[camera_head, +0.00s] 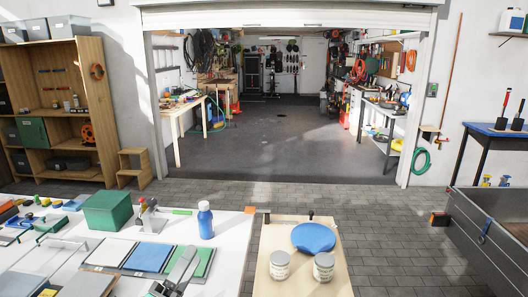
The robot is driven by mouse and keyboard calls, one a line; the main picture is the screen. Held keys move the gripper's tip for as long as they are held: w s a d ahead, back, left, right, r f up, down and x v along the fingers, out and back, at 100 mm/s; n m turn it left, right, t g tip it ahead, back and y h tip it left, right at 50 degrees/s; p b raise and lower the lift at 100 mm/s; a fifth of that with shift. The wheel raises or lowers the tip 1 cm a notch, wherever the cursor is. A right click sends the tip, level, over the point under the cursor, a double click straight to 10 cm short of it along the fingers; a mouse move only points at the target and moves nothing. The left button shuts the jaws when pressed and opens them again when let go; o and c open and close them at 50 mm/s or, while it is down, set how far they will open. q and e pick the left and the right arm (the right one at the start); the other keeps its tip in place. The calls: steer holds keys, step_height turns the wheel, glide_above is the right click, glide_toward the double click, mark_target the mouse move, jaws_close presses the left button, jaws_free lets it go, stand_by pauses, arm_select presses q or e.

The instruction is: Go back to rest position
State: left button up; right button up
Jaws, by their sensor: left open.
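My left gripper (184,266) shows as a grey shape low in the head view, over the front of the white table (228,240). Its fingers are apart and I see nothing held between them. It overlaps the lower edge of the green panel (198,258) in the picture; I cannot tell whether it touches it. My right gripper is not in view.
White and blue panels lie left of the green one. A blue bottle (205,220) and a green box (107,210) stand behind. The wooden bench (305,282) holds two jars and a blue disc. Paved floor (385,235) is clear beyond.

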arm_select(q)
steer(key=s+a+f+n+g+y, duration=0.2)
steer(key=a+f+n+g+y, duration=0.15)
steer(key=f+n, duration=0.3)
steer(key=s+a+f+n+g+y, duration=0.2)
steer(key=f+n+y, duration=0.2)
steer(key=f+n, duration=0.25)
steer(key=s+a+f+n+g+y, duration=0.25)
steer(key=f+n, duration=0.25)
steer(key=f, duration=0.3)
steer(key=s+f+n+g, duration=0.3)
steer(key=s+f+g, duration=0.2)
steer(key=s, duration=0.3)
steer(key=s+f+n+g, duration=0.4)
steer(key=s+f, duration=0.2)
steer(key=s, duration=0.3)
step_height(320, 180, down, 31)
steer(key=g, duration=0.2)
steer(key=s+a+f, duration=0.2)
steer(key=s+f, duration=0.7)
steer(key=s, duration=0.1)
steer(key=s+a+f, duration=0.1)
steer(key=s+f, duration=0.9)
steer(key=shift+a+f+g, duration=0.3)
steer(key=shift+a+g, duration=0.05)
steer(key=shift+g, duration=0.05)
